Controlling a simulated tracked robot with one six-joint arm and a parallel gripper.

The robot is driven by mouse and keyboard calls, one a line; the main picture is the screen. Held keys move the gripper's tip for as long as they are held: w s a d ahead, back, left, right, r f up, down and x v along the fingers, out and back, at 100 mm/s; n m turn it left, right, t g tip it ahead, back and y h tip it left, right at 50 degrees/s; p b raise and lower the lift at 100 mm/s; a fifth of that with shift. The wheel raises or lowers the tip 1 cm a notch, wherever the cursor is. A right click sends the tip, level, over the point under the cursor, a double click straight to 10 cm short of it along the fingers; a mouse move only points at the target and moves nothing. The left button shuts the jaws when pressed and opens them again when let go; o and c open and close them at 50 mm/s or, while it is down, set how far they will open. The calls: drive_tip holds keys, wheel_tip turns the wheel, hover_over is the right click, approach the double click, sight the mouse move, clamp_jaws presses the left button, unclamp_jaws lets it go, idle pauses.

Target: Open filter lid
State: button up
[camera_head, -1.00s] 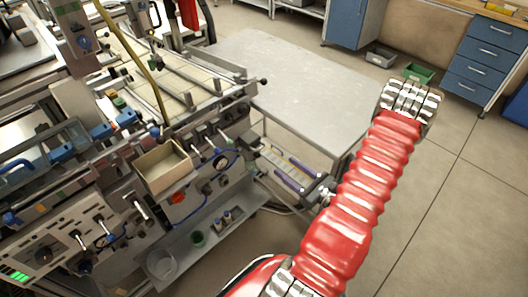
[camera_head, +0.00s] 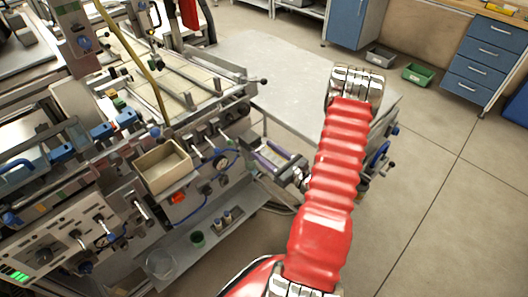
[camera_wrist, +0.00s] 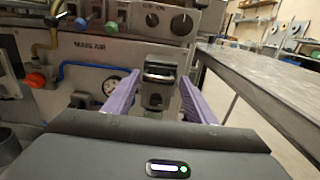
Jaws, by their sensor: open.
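In the wrist view, a metal and dark block with a shiny top (camera_wrist: 159,70) sits on the machine's front, between my fingertips. It seems to be the filter with its lid; whether the lid is closed I cannot tell. A pale green part shows just below it. My gripper (camera_wrist: 159,78) is open, with one purple finger on each side of the block and no clear contact. In the head view my gripper (camera_head: 274,156) is beside the machine's right end, partly behind my red arm. The filter cannot be made out there.
A grey table (camera_wrist: 265,85) stands close on the right. An open box (camera_head: 163,168) is on the machine's front.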

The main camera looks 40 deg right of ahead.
drive_tip(key=shift+w, duration=0.4)
drive_tip(key=shift+d, duration=0.1)
drive_tip(key=c, duration=1.2)
drive_tip(key=shift+a, duration=0.2)
drive_tip(key=shift+c, duration=0.4)
drive_tip(key=shift+d, duration=0.2)
